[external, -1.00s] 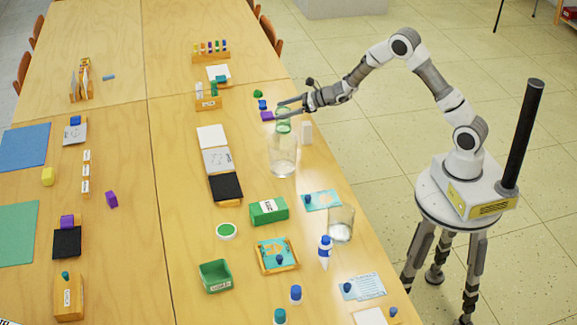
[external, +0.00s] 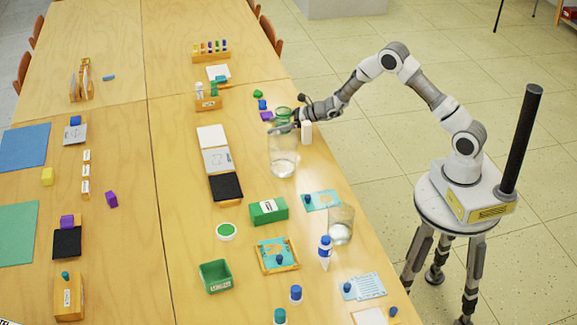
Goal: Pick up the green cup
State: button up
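The green cup (external: 283,112) is a small translucent green cup near the table's right edge, behind the tall clear glass jar. Its lower part is hidden by the jar and my gripper. My gripper (external: 284,126) is low at the cup, with its fingers reaching in from the right near the jar's rim. The fingers are small and partly hidden, so I cannot tell whether they touch or close on the cup.
The tall clear glass jar (external: 284,160) stands just in front of my gripper. A white block (external: 307,132) is close on the right. Purple (external: 266,116) and blue (external: 262,104) blocks lie to the left. A second glass (external: 341,226) stands nearer the front edge.

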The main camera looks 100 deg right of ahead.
jog(key=c, duration=1.1)
jog(key=shift+r, duration=0.15)
